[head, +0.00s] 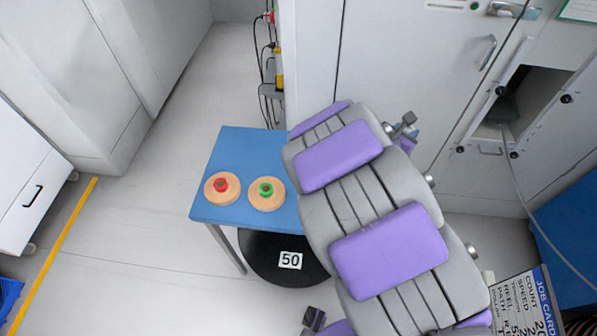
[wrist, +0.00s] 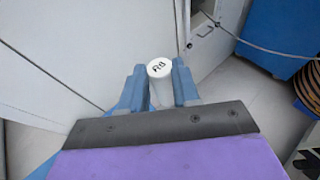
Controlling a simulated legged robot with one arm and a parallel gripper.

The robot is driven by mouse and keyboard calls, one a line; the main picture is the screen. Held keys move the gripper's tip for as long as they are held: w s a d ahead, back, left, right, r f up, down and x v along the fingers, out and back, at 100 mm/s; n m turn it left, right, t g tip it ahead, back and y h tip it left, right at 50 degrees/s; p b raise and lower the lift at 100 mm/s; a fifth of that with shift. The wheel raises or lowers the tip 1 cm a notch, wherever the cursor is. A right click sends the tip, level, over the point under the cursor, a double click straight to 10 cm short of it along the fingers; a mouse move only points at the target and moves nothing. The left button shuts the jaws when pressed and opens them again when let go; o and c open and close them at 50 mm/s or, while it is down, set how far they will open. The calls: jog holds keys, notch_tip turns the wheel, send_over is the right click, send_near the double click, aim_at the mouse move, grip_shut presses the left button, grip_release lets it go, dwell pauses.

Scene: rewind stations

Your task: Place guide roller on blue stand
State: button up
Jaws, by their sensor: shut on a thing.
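In the wrist view my gripper (wrist: 160,82) has its blue fingers closed on both sides of a white guide roller (wrist: 159,68). The roller's round end faces the camera and bears a dark mark that looks like "R8". In the head view the blue stand (head: 235,149) is a blue-topped table left of my grey and purple body. On its top lie two tan discs, one with a red hub (head: 221,185) and one with a green hub (head: 267,189). The stand's right edge is hidden behind my body. I cannot make out my gripper or the roller in the head view.
A black round base marked 50 (head: 285,262) sits on the floor under the stand. Grey cabinets (head: 410,60) stand at the back. A job card board (head: 522,300) and a blue box (head: 570,235) are at right. Open floor (head: 140,235) lies left of the stand.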

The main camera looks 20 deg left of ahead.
jog(key=s+a+f, duration=1)
jog(key=a+f, duration=0.1)
jog(key=f, duration=0.2)
jog(key=w+f+b, duration=0.1)
jog(key=w, duration=0.4)
jog(key=w+a+f+b, duration=0.1)
jog(key=w+f, duration=0.1)
jog(key=w, duration=0.3)
jog(key=w+a+f+b, duration=0.1)
jog(key=w+f, duration=0.1)
jog(key=w, duration=0.4)
jog(key=shift+a+f+b, duration=0.15)
jog(key=shift+f+b, duration=0.1)
jog(key=shift+b, duration=0.15)
jog(key=shift+d, duration=0.35)
jog(key=o, duration=1)
jog(key=shift+a, duration=0.3)
jog(key=shift+o, duration=0.2)
